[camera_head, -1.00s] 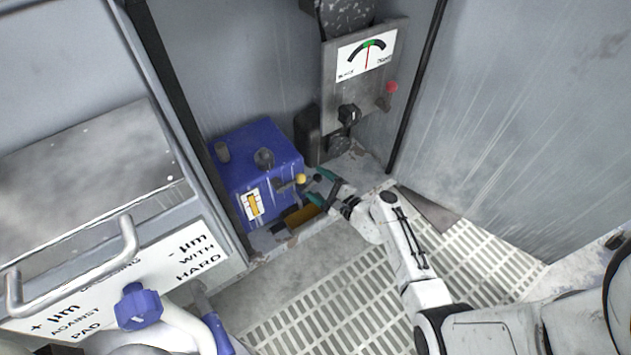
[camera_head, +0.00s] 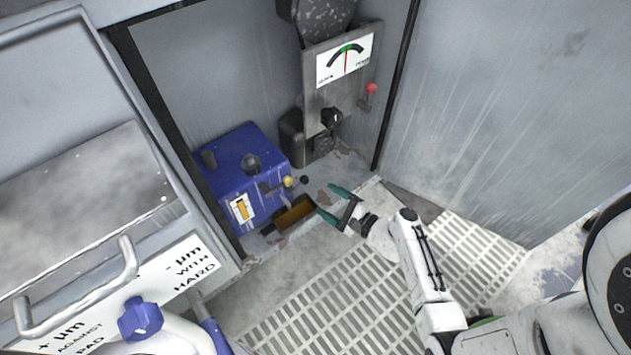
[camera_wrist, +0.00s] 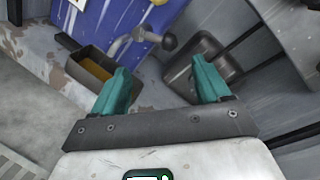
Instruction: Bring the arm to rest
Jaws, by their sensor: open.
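My gripper (camera_head: 335,204) has teal fingers spread apart with nothing between them. In the head view it hangs over the worn ledge, just right of the small tray of brown liquid (camera_head: 296,211). In the wrist view my gripper (camera_wrist: 160,88) points toward the foot of the blue box (camera_wrist: 112,28), its fingers clear of the tray (camera_wrist: 95,68) and of a lever with a dark knob (camera_wrist: 169,42). My white arm reaches in from the lower right of the head view.
The blue box (camera_head: 242,165) stands at the back left, its yellow-knobbed lever (camera_head: 288,181) facing my gripper. A gauge panel (camera_head: 340,85) with a red-knobbed lever (camera_head: 371,88) stands behind. A steel cabinet with a handle (camera_head: 75,290) is at left. Slatted flooring (camera_head: 330,290) lies open below.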

